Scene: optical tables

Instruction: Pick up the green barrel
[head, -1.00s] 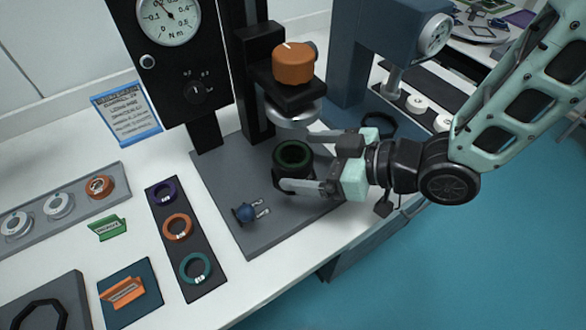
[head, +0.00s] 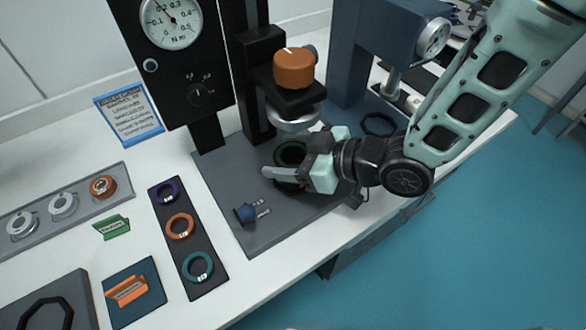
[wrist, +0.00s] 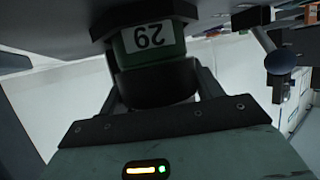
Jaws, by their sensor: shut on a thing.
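The green barrel (head: 291,151) is a dark cylinder with a green ring at its top. It stands on the grey base plate under the orange-knobbed head of the stand. My gripper (head: 287,172) is shut on the barrel, reaching in from the right. One finger crosses its near side in the head view; the other finger and the barrel's lower part are mostly hidden.
The orange knob (head: 294,68) and a round metal disc (head: 294,118) sit just above the barrel. A small blue-ended part (head: 246,213) lies on the grey plate (head: 225,175). A dark strip with coloured rings (head: 198,267) lies to the left. A blue-grey machine (head: 362,50) stands behind right.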

